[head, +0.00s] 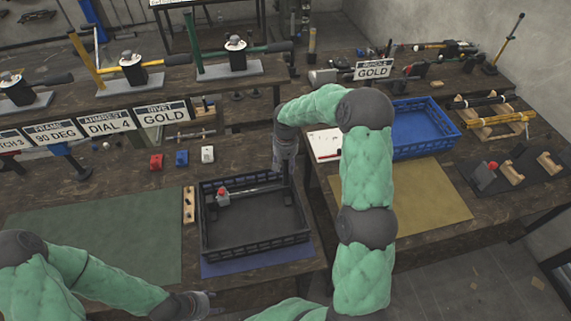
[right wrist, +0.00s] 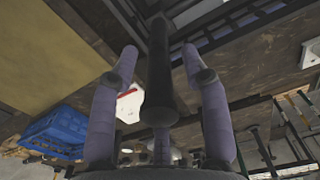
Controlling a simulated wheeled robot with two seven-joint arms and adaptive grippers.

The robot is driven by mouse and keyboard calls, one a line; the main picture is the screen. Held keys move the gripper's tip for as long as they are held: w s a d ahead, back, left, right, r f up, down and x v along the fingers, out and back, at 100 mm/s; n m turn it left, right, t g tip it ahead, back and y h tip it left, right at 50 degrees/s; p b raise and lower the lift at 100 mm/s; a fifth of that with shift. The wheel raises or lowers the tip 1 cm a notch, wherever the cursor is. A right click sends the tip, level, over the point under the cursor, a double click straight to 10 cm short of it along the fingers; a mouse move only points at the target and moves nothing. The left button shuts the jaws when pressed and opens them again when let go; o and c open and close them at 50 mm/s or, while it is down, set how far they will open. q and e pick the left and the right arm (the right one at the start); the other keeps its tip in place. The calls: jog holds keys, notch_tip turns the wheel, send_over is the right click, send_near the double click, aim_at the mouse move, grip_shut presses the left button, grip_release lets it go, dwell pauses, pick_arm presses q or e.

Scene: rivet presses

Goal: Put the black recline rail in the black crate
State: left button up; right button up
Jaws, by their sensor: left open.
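The black crate (head: 208,240) stands on the bench in front of me. The black recline rail (head: 250,189) lies inside it along the back, with a red-topped block (head: 222,194) at its left end. My right gripper (head: 284,178) points down at the crate's back right corner, at the rail's right end. In the right wrist view, a dark bar, apparently the rail (right wrist: 160,80), runs between the fingers of my right gripper (right wrist: 160,52). Gaps show on both sides, so the fingers look open. My left gripper (head: 212,299) is open and empty in front of the crate, low in the picture.
A blue crate (head: 425,143) stands on the right bench beyond a yellow mat (head: 430,205). A wooden block with holes (head: 189,205) sits just left of the black crate. Red, blue and white small blocks (head: 181,158) lie behind. The green mat (head: 100,235) is clear.

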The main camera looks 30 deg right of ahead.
notch_tip(320, 180, up, 12)
jog(key=shift+r, duration=0.1)
dwell(0.5)
jog(key=shift+f, duration=0.2)
dwell(0.4)
